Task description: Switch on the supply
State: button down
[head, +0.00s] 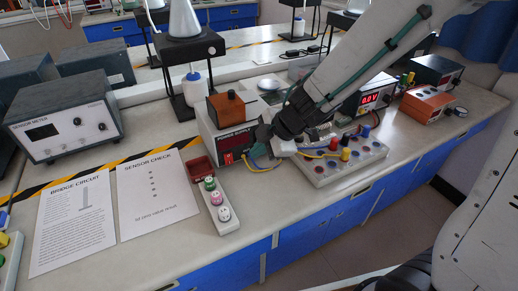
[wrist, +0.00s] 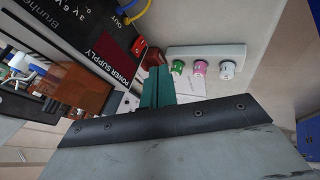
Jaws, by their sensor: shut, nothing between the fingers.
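The power supply (head: 204,124) is a pale box with a dark red label strip, standing mid-bench in the head view. Its red switch (head: 228,158) is at the lower left of the front. In the wrist view the supply's dark front (wrist: 82,28) is at upper left, with the red switch (wrist: 140,48) beside the label. My gripper (head: 260,137) is in front of the supply's right side, near the switch. Its green fingers (wrist: 157,88) are together and empty, just below the switch in the wrist view, apparently apart from it. I cannot tell the switch position.
A socket strip (head: 218,204) with green, pink and white sockets lies in front of the supply. A red tray (head: 200,169) is beside it. A terminal board (head: 335,163) with wires stands to the right. A brown box (head: 232,106) sits on the supply. Papers (head: 155,196) lie left.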

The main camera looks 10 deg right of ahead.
aim_at(229, 159)
dwell(0.3)
jog(key=shift+s+f, duration=0.25)
jog(key=shift+f, duration=0.35)
jog(key=shift+f, duration=0.1)
jog(key=x, duration=1)
jog(key=shift+f, duration=0.15)
jog(key=w, duration=0.2)
jog(key=shift+w+a, duration=0.3)
jog(key=shift+a, duration=0.05)
jog(key=shift+w+a, duration=0.15)
jog(key=shift+w, duration=0.45)
